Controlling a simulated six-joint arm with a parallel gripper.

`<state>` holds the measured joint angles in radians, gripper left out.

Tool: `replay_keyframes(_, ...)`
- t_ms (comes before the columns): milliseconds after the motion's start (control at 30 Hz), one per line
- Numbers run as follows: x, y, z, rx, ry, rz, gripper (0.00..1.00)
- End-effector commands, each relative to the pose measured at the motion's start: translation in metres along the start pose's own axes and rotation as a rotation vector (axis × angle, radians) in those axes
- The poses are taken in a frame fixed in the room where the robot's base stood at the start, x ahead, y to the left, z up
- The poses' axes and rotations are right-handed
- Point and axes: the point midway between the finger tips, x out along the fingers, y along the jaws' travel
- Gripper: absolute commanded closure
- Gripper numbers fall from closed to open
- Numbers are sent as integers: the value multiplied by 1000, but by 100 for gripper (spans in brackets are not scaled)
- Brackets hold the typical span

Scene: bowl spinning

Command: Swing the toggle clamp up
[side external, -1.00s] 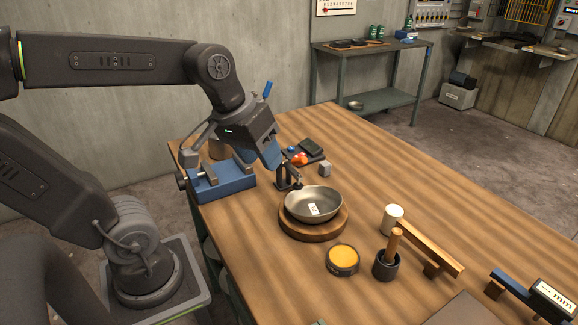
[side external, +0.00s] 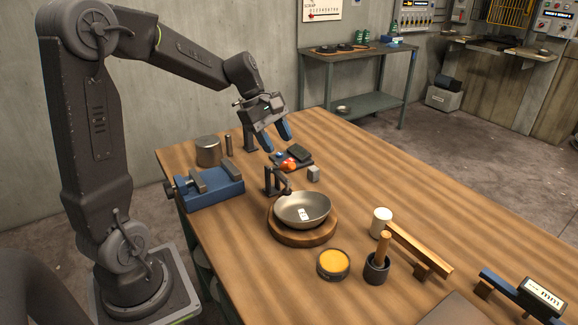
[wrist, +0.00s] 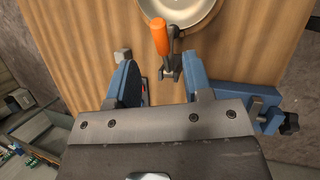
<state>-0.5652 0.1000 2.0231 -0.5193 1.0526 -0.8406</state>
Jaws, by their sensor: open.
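The toggle clamp (side external: 272,181) is a small dark post beside the bowl. In the wrist view the clamp (wrist: 172,68) shows an orange handle (wrist: 159,37) angled towards the bowl (wrist: 185,8). My gripper (side external: 278,142) is open and empty, above and behind the clamp, its blue fingers pointing down. In the wrist view my gripper (wrist: 159,68) has the clamp between its fingers in the picture, but apart from them.
A blue vise (side external: 212,190) and a metal can (side external: 208,150) stand left of the clamp. A grey cube (side external: 313,174) and a dark tray (side external: 305,158) are right of it. A yellow-topped tin (side external: 333,263), mortar (side external: 376,268) and white cup (side external: 381,222) stand in front.

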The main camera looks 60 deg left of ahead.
Motion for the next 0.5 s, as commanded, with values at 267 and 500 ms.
replay_keyframes(267,54,-1,1,1,-1,-4,54)
replay_keyframes(500,75,0,0,3,0,-1,54)
